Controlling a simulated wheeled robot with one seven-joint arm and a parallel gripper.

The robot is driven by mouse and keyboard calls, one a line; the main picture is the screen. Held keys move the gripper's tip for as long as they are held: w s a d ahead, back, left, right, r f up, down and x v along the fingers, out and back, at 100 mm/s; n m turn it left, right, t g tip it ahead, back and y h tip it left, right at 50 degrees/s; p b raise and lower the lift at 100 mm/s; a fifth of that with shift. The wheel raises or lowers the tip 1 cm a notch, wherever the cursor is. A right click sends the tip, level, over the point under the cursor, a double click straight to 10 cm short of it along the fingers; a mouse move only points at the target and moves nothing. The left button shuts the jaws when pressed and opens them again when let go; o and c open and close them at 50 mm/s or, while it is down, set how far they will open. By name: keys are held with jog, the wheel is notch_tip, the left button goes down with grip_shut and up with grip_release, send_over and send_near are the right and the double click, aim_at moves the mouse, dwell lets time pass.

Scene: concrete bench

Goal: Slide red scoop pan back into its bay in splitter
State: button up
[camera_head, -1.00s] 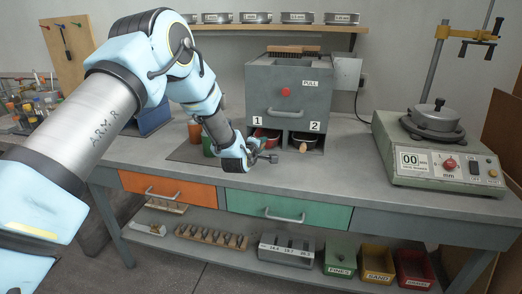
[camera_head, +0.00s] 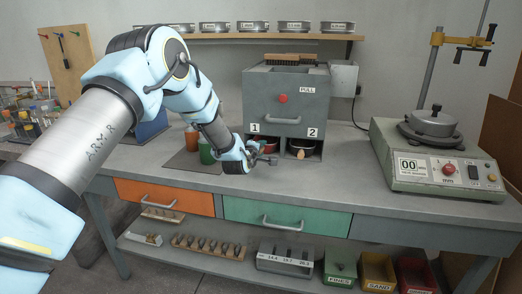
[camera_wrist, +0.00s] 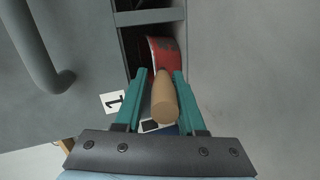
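The grey splitter (camera_head: 268,95) stands at the back of the bench, with two low bays marked 1 and 2. A red scoop pan (camera_wrist: 162,52) sits at bay 1, its curved body partly inside the opening. Its wooden handle (camera_wrist: 164,100) points out toward the wrist camera. My gripper (camera_wrist: 160,74) is at bay 1 with its teal fingers on either side of the handle. A gap shows beside the handle at the left finger, so the fingers look open. In the head view my gripper (camera_head: 266,154) hides much of this pan.
A second red pan with a wooden handle (camera_head: 301,154) sits in bay 2. The splitter's drawer handle (camera_head: 283,120) juts out above the bays. Green and orange cups (camera_head: 207,150) stand left of my wrist. A sieve shaker (camera_head: 435,165) stands at right. The bench between is clear.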

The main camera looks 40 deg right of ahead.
jog(key=o, duration=0.4)
jog(key=shift+a, duration=0.1)
jog(key=b+v, duration=0.2)
jog(key=v, duration=0.8)
jog(key=shift+s+a+r+b, duration=0.1)
jog(key=shift+a+r+b, duration=0.05)
jog(key=shift+a+b, duration=0.15)
